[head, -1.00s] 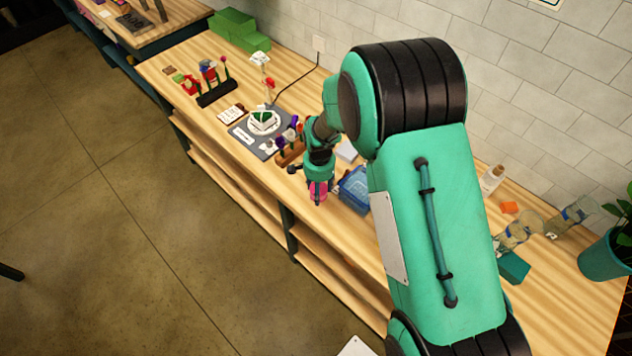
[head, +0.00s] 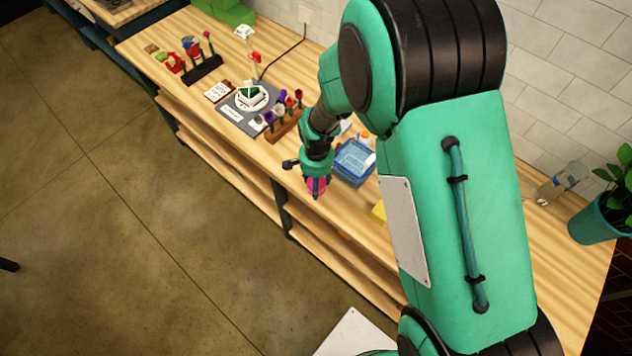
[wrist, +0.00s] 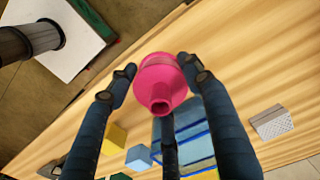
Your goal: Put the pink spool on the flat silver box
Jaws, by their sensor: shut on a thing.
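The pink spool (head: 318,187) is in my gripper (head: 316,183), above the front edge of the wooden bench in the head view. In the wrist view the spool (wrist: 160,80) sits between the fingertips of my gripper (wrist: 158,76), with its narrow neck toward the camera. The fingers are shut on it. A small flat pale grey box (wrist: 272,122) lies on the bench at the right of the wrist view, apart from the spool. It looks like the flat silver box, but I cannot be sure. I cannot clearly make it out in the head view, where my arm hides part of the bench.
A blue basket (head: 354,163) stands just right of my gripper. A wooden flower rack (head: 284,125) and a dark mat (head: 233,118) lie to the left. A yellow block (wrist: 115,138) and a light blue block (wrist: 138,157) show in the wrist view.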

